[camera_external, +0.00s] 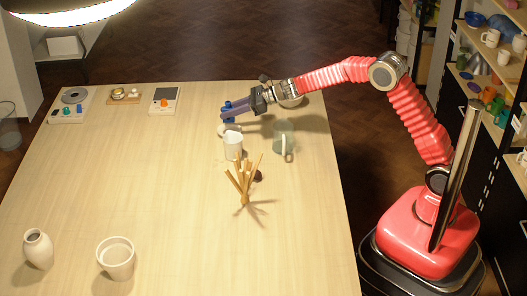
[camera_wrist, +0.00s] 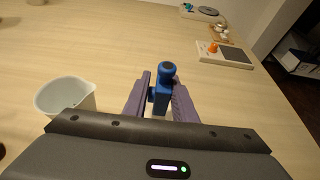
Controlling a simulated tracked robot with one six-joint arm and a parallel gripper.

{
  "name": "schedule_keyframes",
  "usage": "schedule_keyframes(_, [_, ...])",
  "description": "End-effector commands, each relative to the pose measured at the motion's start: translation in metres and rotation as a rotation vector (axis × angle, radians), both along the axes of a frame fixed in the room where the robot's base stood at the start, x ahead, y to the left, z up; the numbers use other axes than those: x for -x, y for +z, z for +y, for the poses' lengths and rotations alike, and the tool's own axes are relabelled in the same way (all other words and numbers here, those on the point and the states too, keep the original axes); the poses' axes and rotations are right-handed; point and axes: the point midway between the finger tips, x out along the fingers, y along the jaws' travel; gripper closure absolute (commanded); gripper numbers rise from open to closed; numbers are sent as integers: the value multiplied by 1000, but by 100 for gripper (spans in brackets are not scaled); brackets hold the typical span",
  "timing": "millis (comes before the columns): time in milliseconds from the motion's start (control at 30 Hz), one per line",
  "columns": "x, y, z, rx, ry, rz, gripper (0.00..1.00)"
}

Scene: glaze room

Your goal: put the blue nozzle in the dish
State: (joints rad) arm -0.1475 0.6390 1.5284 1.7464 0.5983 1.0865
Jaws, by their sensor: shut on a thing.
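My gripper (camera_external: 227,111) has purple fingers and is shut on the blue nozzle (camera_wrist: 164,88). It holds the nozzle above the far right part of the table. The nozzle's rounded blue end stands up between the fingertips in the wrist view, and it shows at the fingertips in the external view (camera_external: 228,104). A pale round rim, probably the dish (camera_external: 221,130), lies just below the nozzle, behind the white beaker (camera_external: 233,146). The beaker partly hides it, and I cannot tell the height gap. The beaker also shows left of my gripper in the wrist view (camera_wrist: 66,97).
A clear greenish jug (camera_external: 284,136) stands right of the beaker. A bundle of wooden sticks (camera_external: 243,180) stands nearer. A vase (camera_external: 38,250) and a white pot (camera_external: 116,259) stand at the near left. Small devices (camera_external: 164,101) line the far edge. The table's left middle is clear.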

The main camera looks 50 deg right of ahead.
Motion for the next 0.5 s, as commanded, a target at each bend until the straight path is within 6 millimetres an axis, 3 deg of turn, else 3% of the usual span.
schedule_keyframes(500, [0, -38, 0, 0, 0, 0, 98])
